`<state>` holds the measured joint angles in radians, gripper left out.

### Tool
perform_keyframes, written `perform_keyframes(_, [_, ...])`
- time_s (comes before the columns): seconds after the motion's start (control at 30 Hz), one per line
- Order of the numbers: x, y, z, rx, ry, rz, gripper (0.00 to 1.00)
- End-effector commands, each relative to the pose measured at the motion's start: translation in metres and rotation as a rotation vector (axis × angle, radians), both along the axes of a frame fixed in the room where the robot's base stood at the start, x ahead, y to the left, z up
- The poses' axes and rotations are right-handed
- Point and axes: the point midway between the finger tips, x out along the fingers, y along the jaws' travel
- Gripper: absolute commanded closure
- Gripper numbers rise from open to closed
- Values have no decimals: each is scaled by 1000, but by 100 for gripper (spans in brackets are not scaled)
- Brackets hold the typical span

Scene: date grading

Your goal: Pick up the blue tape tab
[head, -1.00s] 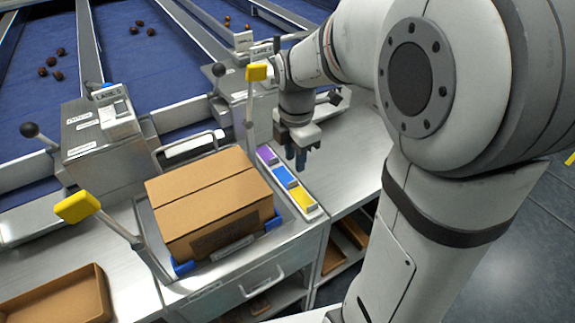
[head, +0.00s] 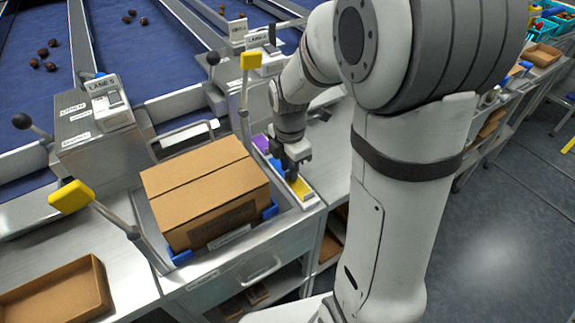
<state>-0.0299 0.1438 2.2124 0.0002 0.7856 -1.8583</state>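The tape tabs lie in a row on a pale strip holder (head: 311,201) at the right of the carton. The purple tab (head: 262,144) is at the far end and the yellow tab (head: 299,187) at the near end. Between them, the blue tape tab (head: 278,164) is mostly hidden behind my gripper, with only a little blue showing. My gripper (head: 291,174) points down over the middle of the row, at or just above the blue tab. The gap between its fingers is not clear, and I cannot tell whether it touches the tab.
A closed cardboard carton (head: 205,190) sits just left of the strip. Yellow-topped levers (head: 251,60) stand beside it, one at the back near my arm and one at front left. An empty brown tray (head: 58,296) is at front left. Bare counter lies right of the strip.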

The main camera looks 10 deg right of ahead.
Motion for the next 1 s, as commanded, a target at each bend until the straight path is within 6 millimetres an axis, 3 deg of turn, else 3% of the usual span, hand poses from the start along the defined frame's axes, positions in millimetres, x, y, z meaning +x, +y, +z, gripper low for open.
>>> perform_keyframes(0.3, [0,0,0,0,0,-1,100])
perform_keyframes(0.73, [0,-1,2,0,-1,-2,100])
perform_keyframes(0.87, [1,-1,15,0,-4,-2,100])
perform_keyframes(1.0, [1,-1,43,0,-6,-2,100])
